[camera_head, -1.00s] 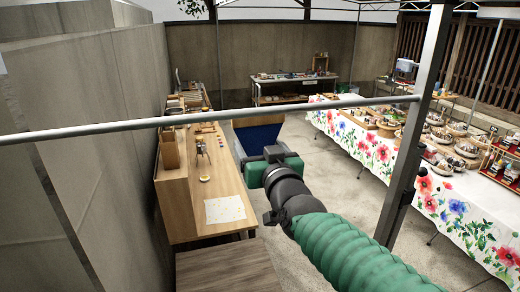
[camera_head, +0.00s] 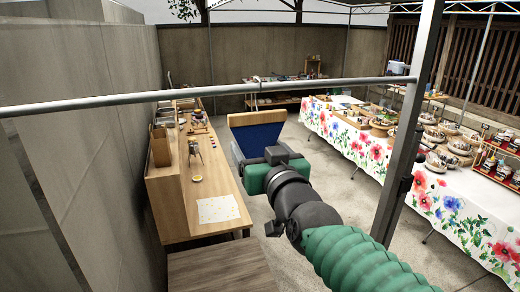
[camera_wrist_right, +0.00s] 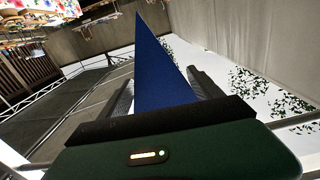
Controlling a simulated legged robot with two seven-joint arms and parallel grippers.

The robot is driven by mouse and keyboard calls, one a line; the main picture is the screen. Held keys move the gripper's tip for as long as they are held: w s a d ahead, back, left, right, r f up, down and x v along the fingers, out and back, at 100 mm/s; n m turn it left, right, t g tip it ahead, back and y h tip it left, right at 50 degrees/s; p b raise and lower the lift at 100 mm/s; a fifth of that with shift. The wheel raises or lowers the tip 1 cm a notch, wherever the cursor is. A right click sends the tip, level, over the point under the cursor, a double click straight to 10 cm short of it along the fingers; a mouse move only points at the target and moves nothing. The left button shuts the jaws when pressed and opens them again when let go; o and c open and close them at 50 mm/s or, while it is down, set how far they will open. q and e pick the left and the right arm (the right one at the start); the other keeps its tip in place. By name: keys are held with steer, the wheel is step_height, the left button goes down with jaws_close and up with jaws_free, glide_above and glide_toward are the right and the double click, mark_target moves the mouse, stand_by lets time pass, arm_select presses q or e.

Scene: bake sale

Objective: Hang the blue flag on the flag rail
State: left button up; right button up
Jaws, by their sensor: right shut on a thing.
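The blue flag (camera_head: 257,138) hangs in front of my right gripper (camera_head: 268,165) in the head view, with a tan band along its top edge. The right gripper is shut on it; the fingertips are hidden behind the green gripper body. In the right wrist view the flag (camera_wrist_right: 158,70) rises as a narrow blue triangle between the two fingers. The flag rail (camera_head: 330,84) is a grey bar crossing the head view. My left gripper is out of view.
A grey upright post (camera_head: 408,140) stands right of the gripper. A wooden counter (camera_head: 225,185) lies left, below the rail, against a grey wall (camera_head: 90,160). A flower-cloth table (camera_head: 450,205) with several baskets stands at the right. Bare floor lies between.

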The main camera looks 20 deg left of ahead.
steer(key=shift+a, duration=0.15)
steer(key=o, duration=1)
steer(key=shift+s, duration=0.1)
steer(key=shift+c, duration=0.2)
steer(key=o, duration=0.5)
steer(key=shift+c, duration=0.2)
steer(key=shift+d, duration=0.25)
